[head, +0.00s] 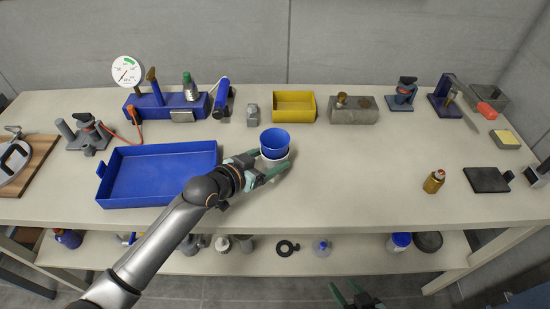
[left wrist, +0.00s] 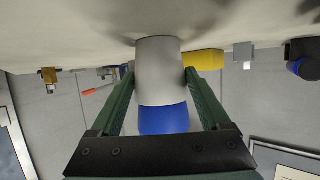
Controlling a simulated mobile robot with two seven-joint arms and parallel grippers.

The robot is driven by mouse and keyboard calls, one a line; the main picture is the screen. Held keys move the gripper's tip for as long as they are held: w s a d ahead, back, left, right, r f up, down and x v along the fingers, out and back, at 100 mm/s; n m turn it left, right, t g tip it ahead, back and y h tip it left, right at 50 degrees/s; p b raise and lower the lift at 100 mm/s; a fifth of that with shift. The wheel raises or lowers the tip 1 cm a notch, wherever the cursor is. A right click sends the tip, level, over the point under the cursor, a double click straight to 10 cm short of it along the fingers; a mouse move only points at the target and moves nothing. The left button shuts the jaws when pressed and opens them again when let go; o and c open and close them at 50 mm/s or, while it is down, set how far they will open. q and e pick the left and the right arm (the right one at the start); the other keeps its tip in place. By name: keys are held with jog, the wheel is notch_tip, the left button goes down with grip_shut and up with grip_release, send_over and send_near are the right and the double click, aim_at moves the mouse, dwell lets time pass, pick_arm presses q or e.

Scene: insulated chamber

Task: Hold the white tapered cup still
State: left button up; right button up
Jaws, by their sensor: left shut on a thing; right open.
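The white tapered cup (head: 273,160) stands upright on the bench. A blue cup (head: 275,139) sits nested in its top, with the blue rim showing above. My left gripper (head: 268,165) is shut on the white cup from the left, with a finger on either side. In the left wrist view, which is upside down, the white cup (left wrist: 160,68) shows between the green fingers and the blue cup (left wrist: 163,119) lies below it in the picture. My right gripper (head: 355,296) is open and empty at the bottom edge of the head view, in front of the bench.
A large blue tray (head: 158,202) lies left of the cups. A yellow bin (head: 294,107) and a grey block (head: 354,115) stand behind. A small amber bottle (head: 434,182) stands to the right. The bench between cups and bottle is clear.

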aim_at(269, 132)
jog(key=shift+o, duration=0.2)
jog(key=shift+f, duration=0.1)
dwell(1.0)
